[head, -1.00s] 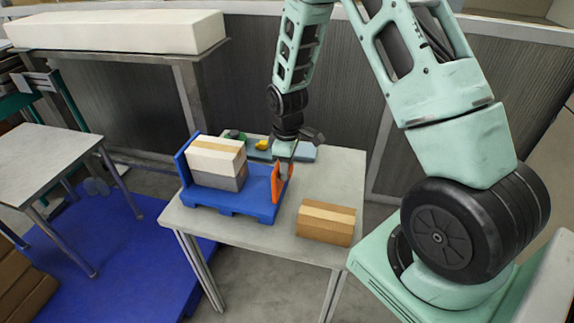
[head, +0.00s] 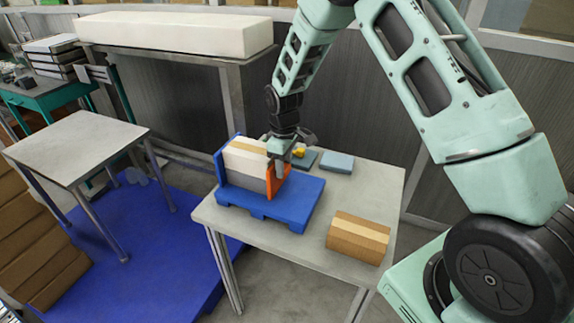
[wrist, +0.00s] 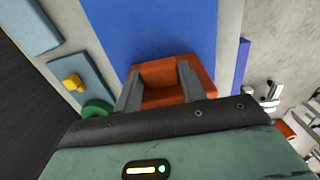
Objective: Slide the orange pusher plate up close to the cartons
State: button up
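The orange pusher plate (head: 277,184) stands upright on the blue pallet (head: 298,214). It is at the right end of the stacked cartons, a white one with a tan strip (head: 247,155) over a grey one (head: 240,181). Plate and cartons look very close; I cannot tell whether they touch. My gripper (head: 278,167) comes down from above at the plate. In the wrist view, my gripper's fingers (wrist: 159,90) sit either side of an orange part of the plate (wrist: 163,72), which fills the space between them. The cartons are hidden there behind the gripper body.
A brown carton (head: 358,238) lies on the grey table (head: 225,215), right of the pallet. A yellow piece (head: 299,152) and a blue-grey block (head: 337,162) are at the table's back. The pallet has a blue upright wall (head: 219,160) left of the cartons. The pallet's right part is bare.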

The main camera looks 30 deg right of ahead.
jog(key=o, duration=0.4)
jog(key=shift+c, duration=0.2)
notch_tip(320, 180, up, 18)
jog(key=b, duration=0.3)
jog(key=shift+f, duration=0.25)
